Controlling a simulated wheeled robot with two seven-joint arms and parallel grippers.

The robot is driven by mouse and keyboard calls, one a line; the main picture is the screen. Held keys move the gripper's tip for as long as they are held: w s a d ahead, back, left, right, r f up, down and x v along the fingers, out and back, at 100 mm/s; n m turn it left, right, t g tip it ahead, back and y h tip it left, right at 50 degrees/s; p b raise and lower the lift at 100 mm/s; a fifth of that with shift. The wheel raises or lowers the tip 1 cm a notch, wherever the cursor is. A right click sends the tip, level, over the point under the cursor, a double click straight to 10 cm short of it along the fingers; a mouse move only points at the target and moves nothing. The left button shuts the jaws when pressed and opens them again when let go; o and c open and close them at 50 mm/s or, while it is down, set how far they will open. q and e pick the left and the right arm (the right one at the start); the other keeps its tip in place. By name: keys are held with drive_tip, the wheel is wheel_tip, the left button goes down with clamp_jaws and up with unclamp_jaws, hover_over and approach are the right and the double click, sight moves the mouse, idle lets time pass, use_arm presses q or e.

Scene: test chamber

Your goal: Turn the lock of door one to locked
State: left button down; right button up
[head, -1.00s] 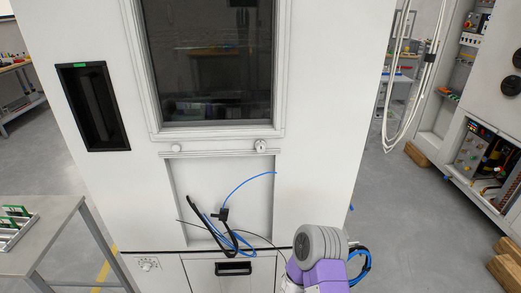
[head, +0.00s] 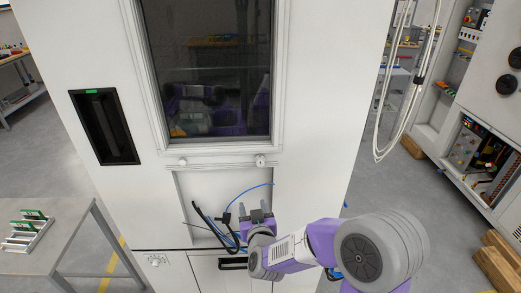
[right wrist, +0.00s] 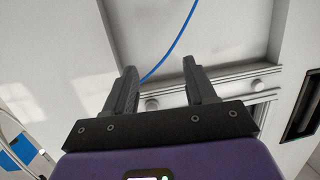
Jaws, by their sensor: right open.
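A white cabinet door (head: 120,50) with a dark window fills the middle of the head view. Two small round knobs sit under the window: a left knob (head: 182,161) and a right knob (head: 260,160) with a dark mark on its face. I cannot tell from any label which is the lock of door one. My right gripper (head: 256,208) is open and empty, in front of the recess below the right knob. In the right wrist view, the right knob (right wrist: 151,104) shows between the finger bases, and the left knob (right wrist: 258,84) lies to the right. My left gripper is out of view.
A black recessed handle (head: 106,126) with a green mark is at the cabinet's left. Blue and black cables (head: 222,228) hang in the recess beside my right gripper. A grey table (head: 75,225) stands at left, and an open electrical cabinet (head: 485,150) at right.

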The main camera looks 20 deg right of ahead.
sight(260, 164)
wheel_tip(260, 164, up, 10)
drive_tip(key=d+r+m+t+h+p, duration=0.1)
drive_tip(key=d+t+h, duration=0.1)
drive_tip(key=d+h, duration=0.1)
drive_tip(key=x, duration=0.4)
drive_tip(key=f+x, duration=0.1)
drive_tip(key=x, duration=0.1)
drive_tip(key=shift+w, duration=0.35)
drive_tip(key=shift+c, duration=0.4)
drive_tip(key=c, duration=1)
